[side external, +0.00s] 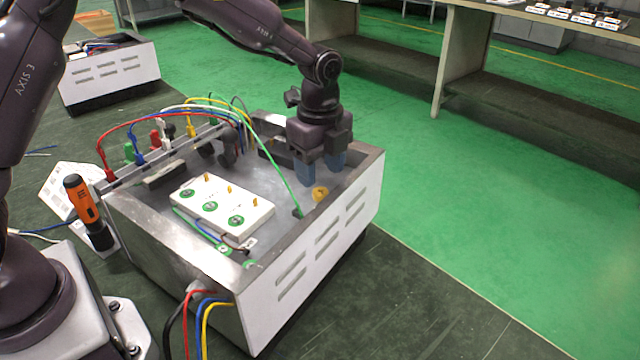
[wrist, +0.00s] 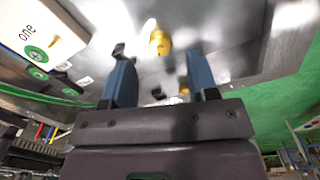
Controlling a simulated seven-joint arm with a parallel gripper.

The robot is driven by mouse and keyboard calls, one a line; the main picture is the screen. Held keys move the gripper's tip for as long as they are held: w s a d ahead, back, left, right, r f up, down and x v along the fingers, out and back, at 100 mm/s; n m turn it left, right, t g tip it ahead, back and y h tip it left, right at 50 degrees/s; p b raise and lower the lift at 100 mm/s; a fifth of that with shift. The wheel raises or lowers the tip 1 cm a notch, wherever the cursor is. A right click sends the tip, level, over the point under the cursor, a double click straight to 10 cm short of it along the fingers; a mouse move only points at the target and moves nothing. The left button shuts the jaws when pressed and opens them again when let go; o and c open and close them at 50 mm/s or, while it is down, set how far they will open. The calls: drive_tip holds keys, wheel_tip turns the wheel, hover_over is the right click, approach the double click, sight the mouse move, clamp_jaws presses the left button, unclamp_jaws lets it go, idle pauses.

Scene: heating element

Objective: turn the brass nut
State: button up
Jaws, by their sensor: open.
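The brass nut (side external: 320,193) is a small golden piece on the grey metal floor inside the white box, towards its right side. It also shows in the wrist view (wrist: 159,42), just beyond the gap between my fingertips. My gripper (side external: 321,177) points down over the box, with its two blue fingers apart and nothing between them. In the wrist view my gripper (wrist: 156,66) also shows its fingers spread. The fingertips are close to the nut but do not appear to touch it. A second small brass-coloured bit (wrist: 184,88) shows near the right finger.
A white terminal block (side external: 222,208) with green-ringed labels lies left of the nut. A green wire (side external: 277,165) arches down beside it. Coloured cables and plugs line the box's back left. The box's metal walls (side external: 362,178) surround the work. An orange-handled screwdriver (side external: 80,200) stands at left.

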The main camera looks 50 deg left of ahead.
sight(320, 190)
drive_tip(key=shift+f, duration=1.95)
drive_tip(key=c, duration=0.9)
